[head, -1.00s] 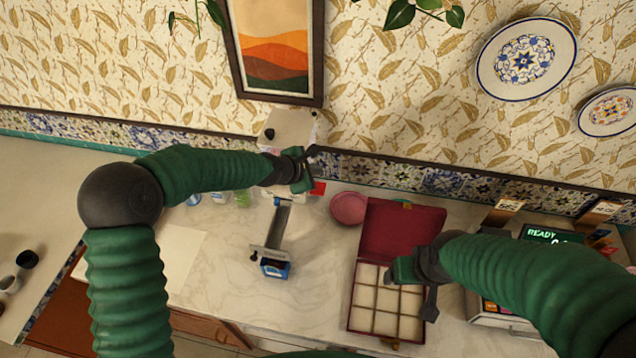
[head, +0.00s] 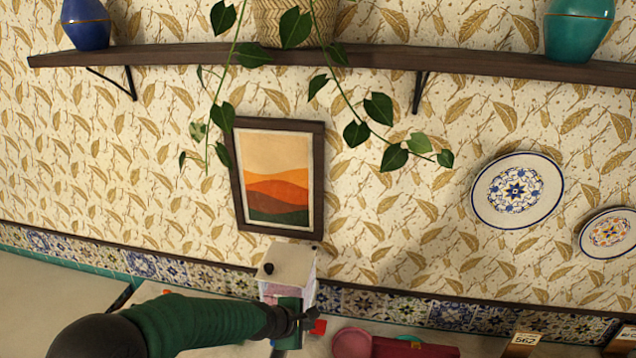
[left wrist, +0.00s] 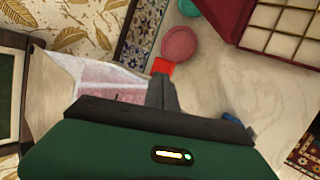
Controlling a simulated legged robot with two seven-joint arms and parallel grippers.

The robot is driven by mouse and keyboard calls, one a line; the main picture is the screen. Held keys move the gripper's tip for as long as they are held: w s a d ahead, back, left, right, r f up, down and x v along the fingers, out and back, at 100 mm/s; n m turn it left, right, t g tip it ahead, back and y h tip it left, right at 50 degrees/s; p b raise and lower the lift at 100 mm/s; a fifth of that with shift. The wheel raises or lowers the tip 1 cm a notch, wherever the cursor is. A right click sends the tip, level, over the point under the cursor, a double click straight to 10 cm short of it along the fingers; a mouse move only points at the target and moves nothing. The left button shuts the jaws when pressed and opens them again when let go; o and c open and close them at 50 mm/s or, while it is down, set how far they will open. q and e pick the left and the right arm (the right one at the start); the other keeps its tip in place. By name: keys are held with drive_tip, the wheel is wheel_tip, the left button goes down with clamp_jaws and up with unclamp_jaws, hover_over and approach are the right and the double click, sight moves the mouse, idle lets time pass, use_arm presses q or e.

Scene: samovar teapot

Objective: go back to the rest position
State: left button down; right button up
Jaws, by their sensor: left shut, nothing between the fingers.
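My left gripper (head: 303,322) is at the bottom of the head view, at the end of my green left arm. It is shut and empty, in front of a white box-like container (head: 290,268) with a dark knob on it. In the left wrist view my left gripper (left wrist: 162,92) shows dark fingers together, with a whitish translucent box (left wrist: 95,78) to their left and a small red piece (left wrist: 162,66) just beyond the tip. I cannot tell whether the fingers touch either one. My right gripper is outside both current views.
A pink round object (head: 352,342) and a dark red box (head: 415,349) lie right of my left gripper. In the left wrist view the box (left wrist: 290,22) shows light compartments. The wall carries a shelf (head: 330,57), framed picture (head: 277,178) and plates (head: 517,190).

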use_arm(q)
drive_tip(key=s+a+f+m+y+b, duration=0.1)
drive_tip(key=s+a+f+m+b, duration=0.1)
drive_tip(key=s+a+m, duration=0.1)
drive_tip(key=s+a+f+m+g+b, duration=0.1)
drive_tip(key=s+a+f+m+b, duration=0.1)
drive_tip(key=s, duration=0.3)
drive_tip(key=s+a+f+m+g+y+b, duration=0.1)
drive_tip(key=s+a+f+m+b, duration=0.1)
drive_tip(key=s+a+f+m, duration=0.1)
drive_tip(key=shift+s+a+f+m+y, duration=0.35)
drive_tip(key=shift+s+a, duration=0.2)
drive_tip(key=shift+s, duration=0.2)
drive_tip(key=s+a+f+m+g+y+b, duration=0.1)
drive_tip(key=s+a+f+m+b, duration=0.1)
drive_tip(key=s, duration=0.5)
drive_tip(key=s+a+f+m+g+b, duration=0.1)
drive_tip(key=s+a+f+m+b, duration=0.1)
drive_tip(key=s+a+m, duration=0.3)
drive_tip(key=s+a+b, duration=0.1)
drive_tip(key=s, duration=0.2)
drive_tip(key=shift+f+m+y+b, duration=0.35)
drive_tip(key=shift+b, duration=0.05)
